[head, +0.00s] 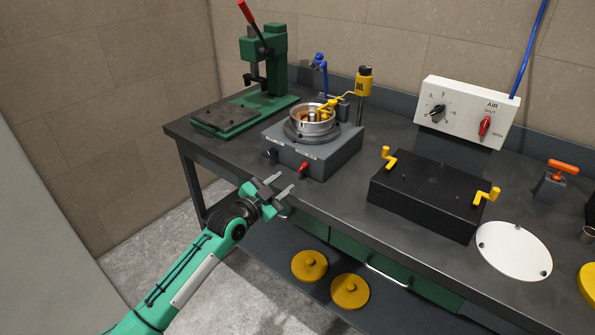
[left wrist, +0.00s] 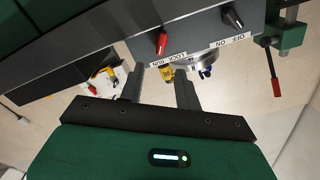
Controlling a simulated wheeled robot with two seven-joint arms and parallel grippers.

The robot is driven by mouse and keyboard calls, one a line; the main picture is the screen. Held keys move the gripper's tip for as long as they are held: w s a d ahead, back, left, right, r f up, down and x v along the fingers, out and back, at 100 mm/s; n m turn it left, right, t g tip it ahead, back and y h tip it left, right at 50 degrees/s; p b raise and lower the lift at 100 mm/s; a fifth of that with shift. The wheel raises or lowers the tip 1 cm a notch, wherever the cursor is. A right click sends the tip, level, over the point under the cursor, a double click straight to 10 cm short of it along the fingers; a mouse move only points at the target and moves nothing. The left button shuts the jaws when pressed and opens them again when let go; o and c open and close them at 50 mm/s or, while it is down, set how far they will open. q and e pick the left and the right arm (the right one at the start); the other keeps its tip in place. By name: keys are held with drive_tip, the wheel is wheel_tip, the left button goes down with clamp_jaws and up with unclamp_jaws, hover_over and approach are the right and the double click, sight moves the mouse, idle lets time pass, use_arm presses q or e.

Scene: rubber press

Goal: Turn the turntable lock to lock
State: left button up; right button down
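The turntable (head: 312,122) is a metal bowl-shaped ring on a grey box (head: 340,152) on the bench. A red lock lever (head: 304,168) sticks out of the box's front face. In the left wrist view the red lever (left wrist: 162,43) shows beside a white label with words that look like RUN and LOCK (left wrist: 168,61). A black knob (left wrist: 232,18) sits further right there, by an ON/OFF label. My left gripper (head: 279,188) is in front of the box, just left of and below the lever. Its two fingers (left wrist: 160,88) are apart with nothing between them. My right gripper is out of view.
A green arbor press (head: 268,60) with a red handle stands at the back left. A yellow oil cup (head: 364,82) stands behind the turntable. A black box with yellow handles (head: 430,190) and a white air panel (head: 466,105) are to the right. Open floor lies left.

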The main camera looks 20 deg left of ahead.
sight(302, 168)
use_arm(q)
drive_tip(key=x, duration=0.8)
drive_tip(key=shift+f, duration=0.1)
clamp_jaws()
